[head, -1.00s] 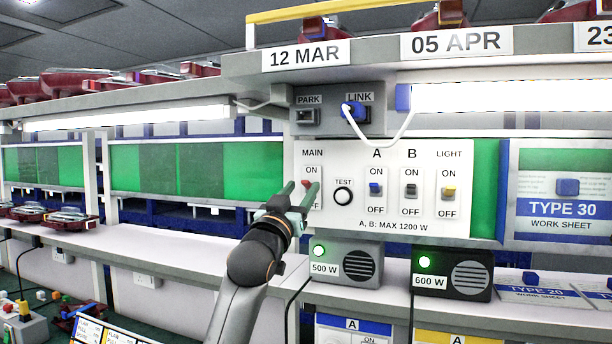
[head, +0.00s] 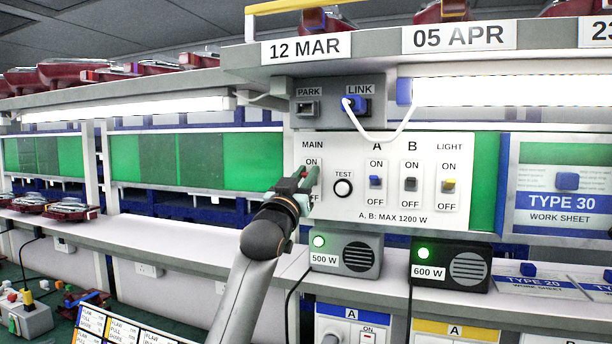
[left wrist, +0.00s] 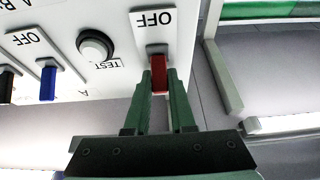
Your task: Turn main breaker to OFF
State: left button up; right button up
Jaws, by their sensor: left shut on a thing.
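The white breaker panel (head: 340,205) has a MAIN switch at its left end, with ON above and OFF below. In the head view my left gripper (head: 308,180) is in front of that switch and largely covers it. In the left wrist view the red main breaker toggle (left wrist: 159,76) stands between the dark green fingers of my left gripper (left wrist: 158,88). The fingers are shut on it. The OFF label (left wrist: 153,19) shows just beyond the toggle, in an upturned view. The toggle's exact position is hard to tell. My right gripper is not in view.
The TEST button (head: 343,188) is close to the right of the gripper. Switches A (head: 376,181), B (head: 410,185) and LIGHT (head: 449,186) are farther right. Below, the 500 W unit (head: 345,254) and 600 W unit (head: 450,266) show lit green lamps. A white cable hangs from LINK (head: 357,106).

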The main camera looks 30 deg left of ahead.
pick_arm(q)
grip_shut()
